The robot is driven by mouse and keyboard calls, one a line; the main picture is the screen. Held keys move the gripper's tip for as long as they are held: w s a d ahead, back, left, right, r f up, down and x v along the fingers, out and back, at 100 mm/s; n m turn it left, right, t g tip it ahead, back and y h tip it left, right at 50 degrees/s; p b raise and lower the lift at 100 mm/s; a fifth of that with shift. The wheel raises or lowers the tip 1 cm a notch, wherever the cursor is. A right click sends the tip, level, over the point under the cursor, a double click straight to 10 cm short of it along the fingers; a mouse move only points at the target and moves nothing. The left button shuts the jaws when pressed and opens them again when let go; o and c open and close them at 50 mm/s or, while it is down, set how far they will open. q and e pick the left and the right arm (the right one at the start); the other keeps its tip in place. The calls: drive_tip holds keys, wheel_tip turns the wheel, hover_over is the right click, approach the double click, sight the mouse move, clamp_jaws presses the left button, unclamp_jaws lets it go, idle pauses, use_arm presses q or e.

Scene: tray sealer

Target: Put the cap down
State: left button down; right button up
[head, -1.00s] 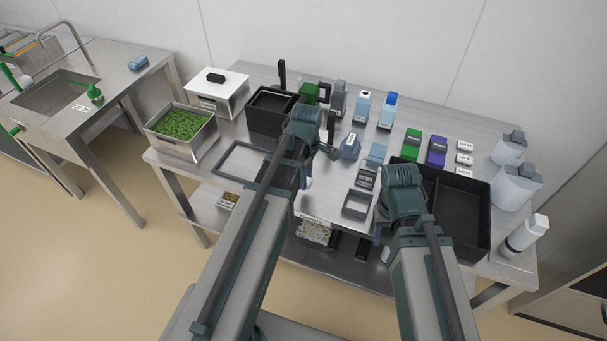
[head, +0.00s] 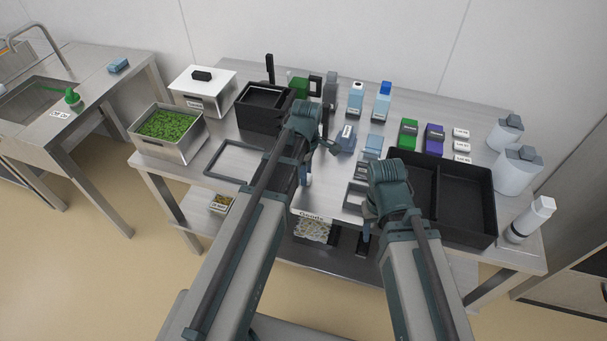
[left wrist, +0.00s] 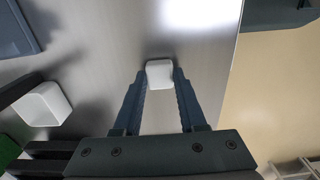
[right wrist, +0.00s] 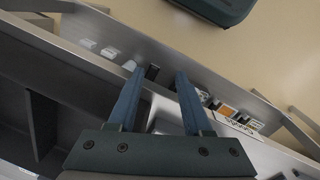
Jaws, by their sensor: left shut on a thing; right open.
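My left gripper (left wrist: 160,82) is shut on a white cap (left wrist: 160,73), a small rounded block between its fingertips. In the left wrist view the cap is over bare steel tabletop close to the table edge. I cannot tell whether it touches the surface. In the head view the cap (head: 308,180) shows as a small pale spot below my left wrist, mostly hidden by the arm. My right gripper (right wrist: 158,75) is open and empty, near the table's front edge.
A dark flat frame (head: 212,169) lies left of my left arm. A black divided tray (head: 466,237) stands to the right. Blue-and-white bottles (head: 355,101) and small boxes stand behind. A second white block (left wrist: 42,103) is left in the left wrist view. Bare steel surrounds the cap.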

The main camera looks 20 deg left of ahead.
use_arm(q)
drive_tip(key=shift+f, duration=0.25)
drive_tip(key=shift+c, duration=2.3)
unclamp_jaws()
drive_tip(key=shift+r, duration=0.1)
wheel_tip(320, 180, up, 12)
drive_tip(key=p, duration=1.2)
drive_tip(key=s+d+m, duration=0.5)
drive_tip(key=s+m, duration=0.2)
drive_tip(key=m, duration=0.3)
drive_tip(key=s+d+m+y, duration=0.1)
drive_tip(key=s+d+m, duration=0.4)
drive_tip(key=m, duration=0.6)
drive_tip(key=shift+s+d+r, duration=0.2)
drive_tip(key=shift+s, duration=0.95)
